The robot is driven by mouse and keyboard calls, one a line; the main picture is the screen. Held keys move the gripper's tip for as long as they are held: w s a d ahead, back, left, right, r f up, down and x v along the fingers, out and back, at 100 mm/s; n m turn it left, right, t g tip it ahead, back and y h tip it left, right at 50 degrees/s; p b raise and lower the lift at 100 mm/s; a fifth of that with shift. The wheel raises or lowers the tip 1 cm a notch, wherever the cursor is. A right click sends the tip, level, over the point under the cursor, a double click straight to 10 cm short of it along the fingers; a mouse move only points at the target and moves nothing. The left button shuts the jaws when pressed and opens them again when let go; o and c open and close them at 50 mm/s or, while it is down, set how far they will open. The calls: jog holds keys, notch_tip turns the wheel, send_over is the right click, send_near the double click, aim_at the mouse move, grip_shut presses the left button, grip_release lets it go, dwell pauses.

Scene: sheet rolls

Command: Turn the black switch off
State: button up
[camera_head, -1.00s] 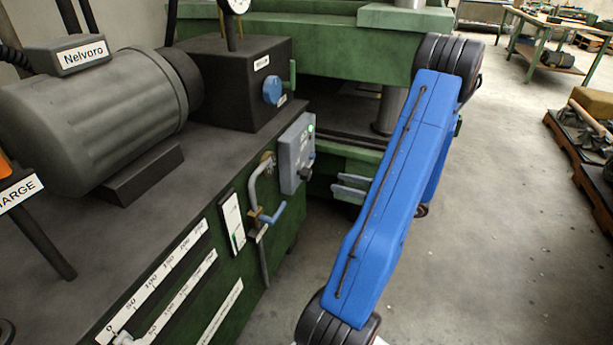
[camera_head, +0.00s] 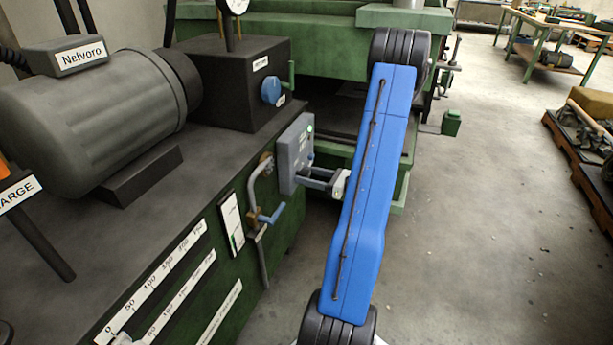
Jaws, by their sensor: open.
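The grey control box (camera_head: 295,152) is fixed to the green side of the power unit, with a small pale green light near its top. The black switch is low on the box's face; my gripper's fingers now cover most of it, and its setting cannot be read. My gripper (camera_head: 306,178) is open, with its two grey fingers pointing left at the lower part of the box, around or just in front of the switch. Whether they touch it I cannot tell.
Left of the box are a bent pipe with a blue lever (camera_head: 272,214) and a blue knob (camera_head: 271,91) on a dark block. A grey motor (camera_head: 95,125) sits on top. The green press (camera_head: 330,50) stands behind.

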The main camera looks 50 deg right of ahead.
jog(key=shift+w, duration=0.2)
jog(key=c, duration=1.1)
jog(key=shift+o, duration=0.2)
jog(key=shift+n, duration=0.3)
jog(key=n, duration=0.3)
jog(key=shift+n, duration=0.3)
jog(key=n, duration=0.4)
jog(key=shift+n, duration=0.3)
jog(key=n, duration=0.9)
jog(key=shift+a, duration=0.1)
